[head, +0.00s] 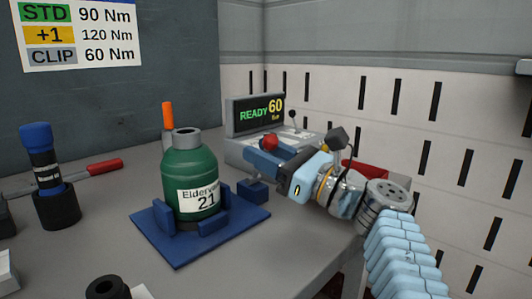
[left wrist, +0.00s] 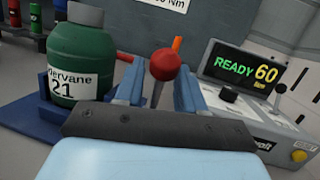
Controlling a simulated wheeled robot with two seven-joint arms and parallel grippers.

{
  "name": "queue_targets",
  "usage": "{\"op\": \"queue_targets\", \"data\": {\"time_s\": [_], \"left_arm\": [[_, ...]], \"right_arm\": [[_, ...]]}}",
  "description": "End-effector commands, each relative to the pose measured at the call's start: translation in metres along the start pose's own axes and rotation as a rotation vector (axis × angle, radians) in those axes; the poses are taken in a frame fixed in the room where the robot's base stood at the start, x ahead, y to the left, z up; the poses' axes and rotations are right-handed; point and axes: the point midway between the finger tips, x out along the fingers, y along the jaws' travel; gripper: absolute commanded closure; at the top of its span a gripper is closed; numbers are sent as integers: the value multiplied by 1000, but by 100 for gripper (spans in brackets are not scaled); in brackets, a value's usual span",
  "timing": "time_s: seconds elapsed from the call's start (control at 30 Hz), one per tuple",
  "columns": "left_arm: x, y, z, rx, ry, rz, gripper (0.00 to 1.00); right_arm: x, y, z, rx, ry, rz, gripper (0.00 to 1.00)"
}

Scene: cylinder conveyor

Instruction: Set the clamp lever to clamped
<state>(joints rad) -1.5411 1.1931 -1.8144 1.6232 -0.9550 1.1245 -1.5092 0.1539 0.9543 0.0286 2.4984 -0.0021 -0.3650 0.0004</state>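The clamp lever's red ball knob (head: 269,142) shows just above my left gripper's fingers in the head view. In the left wrist view the knob (left wrist: 165,65) and its thin shaft stand between the two blue fingers, with gaps visible on both sides. My left gripper (head: 266,159) is open around the lever; its fingertips show in the left wrist view (left wrist: 158,88). The lever's lower end is hidden. A green cylinder (head: 188,165) labelled 21 stands upright in the blue clamp fixture (head: 165,240), left of the gripper. My right gripper is not in view.
A console (head: 235,150) reading "READY 60" stands behind the gripper. A blue-capped black tool (head: 40,160), a red-handled tool (head: 105,166) and an orange-handled one (head: 168,115) are to the left. A torque chart (head: 80,35) hangs on the wall.

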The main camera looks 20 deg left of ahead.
Motion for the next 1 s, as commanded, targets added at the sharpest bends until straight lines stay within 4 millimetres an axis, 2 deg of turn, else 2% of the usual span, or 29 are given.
{"op": "queue_targets", "data": {"time_s": [0.13,0.23,0.5,0.7,0.83,1.0], "left_arm": [[-7,0,0,0,0,-1,61],[-22,-1,0,0,-1,-3,61],[-88,-1,0,-1,-1,-5,61],[-125,-1,0,0,-1,-3,61],[-136,0,0,-1,-1,-1,61],[-139,0,0,0,0,0,61]], "right_arm": [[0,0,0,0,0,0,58],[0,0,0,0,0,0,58],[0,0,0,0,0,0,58],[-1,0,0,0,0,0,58],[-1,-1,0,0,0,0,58],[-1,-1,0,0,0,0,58]]}}
